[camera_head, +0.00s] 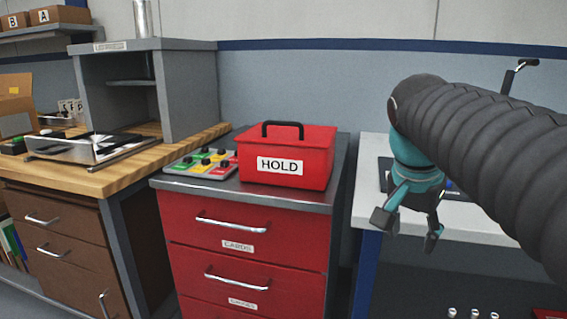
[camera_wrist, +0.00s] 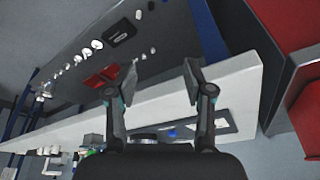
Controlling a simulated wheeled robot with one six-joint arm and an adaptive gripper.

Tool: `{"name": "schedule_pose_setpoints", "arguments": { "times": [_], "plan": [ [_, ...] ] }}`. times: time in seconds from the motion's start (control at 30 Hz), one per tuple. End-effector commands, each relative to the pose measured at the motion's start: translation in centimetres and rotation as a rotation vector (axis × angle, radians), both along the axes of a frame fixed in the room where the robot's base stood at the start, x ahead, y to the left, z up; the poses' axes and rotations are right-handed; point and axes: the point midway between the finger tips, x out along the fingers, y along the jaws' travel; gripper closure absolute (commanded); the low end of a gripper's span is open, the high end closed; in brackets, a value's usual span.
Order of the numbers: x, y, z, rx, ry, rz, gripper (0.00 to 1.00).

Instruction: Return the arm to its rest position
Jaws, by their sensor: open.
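My gripper (camera_head: 407,228) hangs at the end of my dark ribbed arm at the right of the head view, teal with grey fingers. Its fingers are apart with nothing between them. It is in front of the white-topped bench (camera_head: 478,212), to the right of the red cabinet. In the wrist view my gripper (camera_wrist: 150,85) shows both fingers spread, with the white bench edge (camera_wrist: 232,86) behind them. My arm hides much of the bench top in the head view.
A red HOLD box (camera_head: 308,160) with a black handle stands on the red drawer cabinet (camera_head: 245,245), beside a panel of coloured buttons (camera_head: 203,162). A wooden-topped bench (camera_head: 95,178) with a metal tray is at left. Small white round parts (camera_wrist: 85,50) lie below the white bench.

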Motion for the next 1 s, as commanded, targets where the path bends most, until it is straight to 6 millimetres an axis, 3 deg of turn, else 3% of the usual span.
{"name": "schedule_pose_setpoints", "arguments": {
  "times": [0.03, 0.3, 0.5, 0.7, 1.0],
  "plan": [
    [-1.5, 0.6, -1.4, 0.000, -0.012, 0.086, 0.48],
    [-7.8, 3.7, -9.5, -0.034, -0.100, 0.534, 0.48],
    [-10.7, 5.0, -14.2, -0.079, -0.155, 0.737, 0.48],
    [-11.5, 5.4, -15.7, -0.098, -0.172, 0.801, 0.48],
    [-11.5, 5.3, -15.7, -0.098, -0.171, 0.801, 0.48]
  ]
}}
